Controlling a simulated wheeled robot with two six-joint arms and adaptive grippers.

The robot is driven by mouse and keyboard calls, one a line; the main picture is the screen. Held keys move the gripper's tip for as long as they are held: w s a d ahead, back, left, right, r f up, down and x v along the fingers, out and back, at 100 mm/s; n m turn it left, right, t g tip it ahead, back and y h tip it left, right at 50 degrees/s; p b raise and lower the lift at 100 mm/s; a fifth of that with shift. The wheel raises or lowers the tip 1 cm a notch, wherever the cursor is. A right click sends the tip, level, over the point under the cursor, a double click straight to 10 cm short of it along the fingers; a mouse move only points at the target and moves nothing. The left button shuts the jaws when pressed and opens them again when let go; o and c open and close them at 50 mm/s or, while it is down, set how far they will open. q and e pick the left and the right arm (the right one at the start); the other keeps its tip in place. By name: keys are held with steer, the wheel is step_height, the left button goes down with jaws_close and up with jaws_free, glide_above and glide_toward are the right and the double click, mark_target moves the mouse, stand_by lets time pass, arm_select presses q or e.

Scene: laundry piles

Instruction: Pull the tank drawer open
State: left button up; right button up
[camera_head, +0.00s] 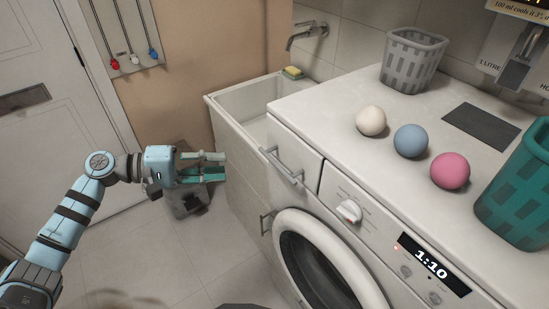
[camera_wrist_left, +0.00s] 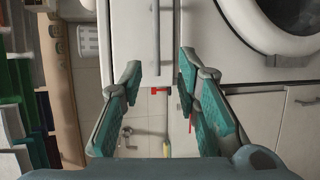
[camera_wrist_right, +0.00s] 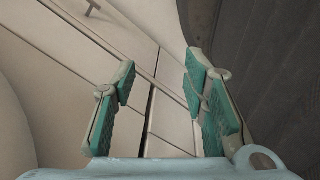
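The tank drawer (camera_head: 296,150) is the white front at the washer's upper left corner, with a grey bar handle (camera_head: 283,166). It looks shut, flush with the machine. My left gripper (camera_head: 216,167) is open and empty, to the left of the handle and apart from it, fingers pointing right. In the left wrist view a white front (camera_wrist_left: 128,45) with a bar lies beyond the open fingers (camera_wrist_left: 157,75); I cannot tell if it is this drawer. My right gripper (camera_wrist_right: 158,75) is open and empty in the right wrist view and is outside the head view.
The washer (camera_head: 335,255) has a round door, a dial and a 1:10 display. Three balls (camera_head: 411,140), a grey basket (camera_head: 413,60) and a green basket (camera_head: 520,190) stand on top. A sink (camera_head: 235,105) is behind left.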

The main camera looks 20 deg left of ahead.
mark_target(272, 163)
arm_select(q)
steer(key=x, duration=0.4)
steer(key=p+x, duration=0.1)
steer(key=x, duration=0.8)
steer(key=shift+d+r+p, duration=0.2)
steer(key=shift+r+p, duration=0.05)
steer(key=shift+p, duration=0.15)
steer(key=shift+w+d+f, duration=0.15)
steer(key=shift+w+d, duration=0.05)
steer(key=shift+d, duration=0.2)
steer(key=shift+c, duration=0.4)
jaws_close()
